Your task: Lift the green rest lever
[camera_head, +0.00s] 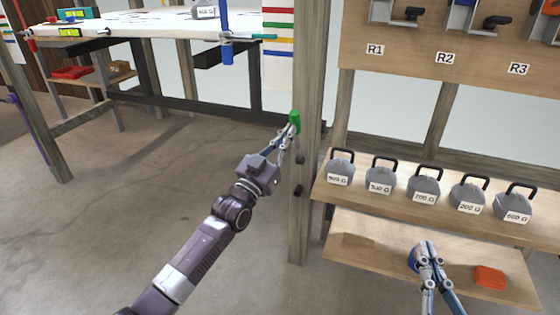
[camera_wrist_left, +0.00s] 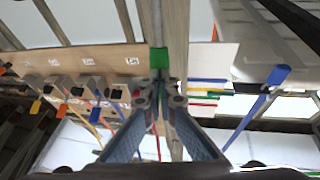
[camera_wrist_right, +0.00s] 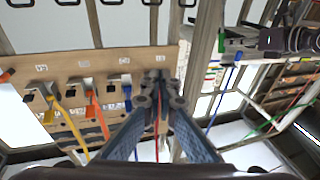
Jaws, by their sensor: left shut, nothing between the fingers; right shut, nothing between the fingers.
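The green rest lever (camera_head: 295,121) is a short green piece on the wooden post (camera_head: 306,60), right of the middle in the head view. My left gripper (camera_head: 293,128) is shut, with its fingertips at the lever; I cannot tell whether they touch it. In the left wrist view the green lever (camera_wrist_left: 158,58) stands just beyond the shut fingertips (camera_wrist_left: 159,80). My right gripper (camera_head: 427,246) is shut and empty, in front of the lower shelf at the right. Its shut fingertips also show in the right wrist view (camera_wrist_right: 160,80).
A shelf (camera_head: 326,188) right of the post carries several grey labelled weights (camera_head: 424,186). An orange block (camera_head: 490,277) lies on the lower shelf (camera_head: 350,250). Hooks marked R1, R2 and R3 hang on a board (camera_head: 400,60) above.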

